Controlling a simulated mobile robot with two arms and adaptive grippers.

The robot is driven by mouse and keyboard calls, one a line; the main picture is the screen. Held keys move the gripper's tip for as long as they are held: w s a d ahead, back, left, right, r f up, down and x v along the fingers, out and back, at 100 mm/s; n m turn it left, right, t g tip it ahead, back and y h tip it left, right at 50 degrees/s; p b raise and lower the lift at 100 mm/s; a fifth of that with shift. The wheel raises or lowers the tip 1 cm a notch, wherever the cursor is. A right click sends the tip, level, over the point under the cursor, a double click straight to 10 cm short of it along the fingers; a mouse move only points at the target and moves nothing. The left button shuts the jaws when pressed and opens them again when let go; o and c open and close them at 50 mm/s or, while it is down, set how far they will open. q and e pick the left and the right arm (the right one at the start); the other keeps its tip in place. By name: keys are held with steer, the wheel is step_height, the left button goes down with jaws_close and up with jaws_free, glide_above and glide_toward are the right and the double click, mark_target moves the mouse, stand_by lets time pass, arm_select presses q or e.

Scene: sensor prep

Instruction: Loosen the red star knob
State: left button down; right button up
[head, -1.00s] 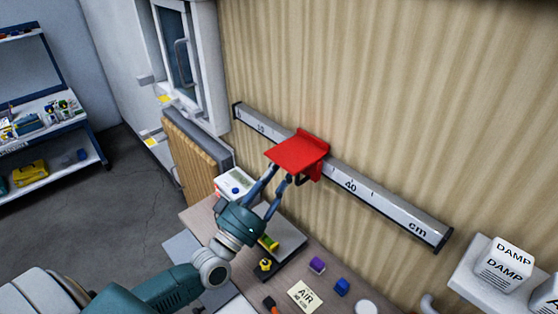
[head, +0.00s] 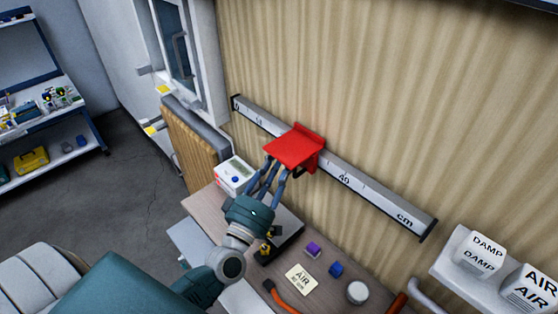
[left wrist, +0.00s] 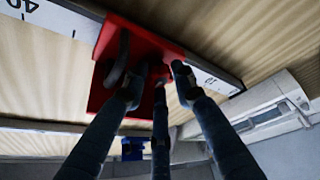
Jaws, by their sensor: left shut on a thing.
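A red carriage (head: 296,148) with a flat plate sits on the long grey scale rail (head: 385,205) along the corrugated wall. My left gripper (head: 273,170) is below the plate, with its three fingers pointing up at the underside. In the left wrist view the fingertips (left wrist: 158,78) are close together against the red underside of the carriage (left wrist: 128,42). They are shut on the red star knob, which I cannot tell apart from the red carriage behind it. A dark curved handle (left wrist: 117,62) is beside the fingers. My right gripper is not in view.
A white shelf (head: 449,267) with DAMP and AIR blocks is at the right.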

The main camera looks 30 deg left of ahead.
arm_select(q)
steer(key=shift+f, duration=0.35)
steer(key=c, duration=1.4)
jaws_free()
steer(key=shift+r, duration=0.1)
steer(key=v, duration=0.8)
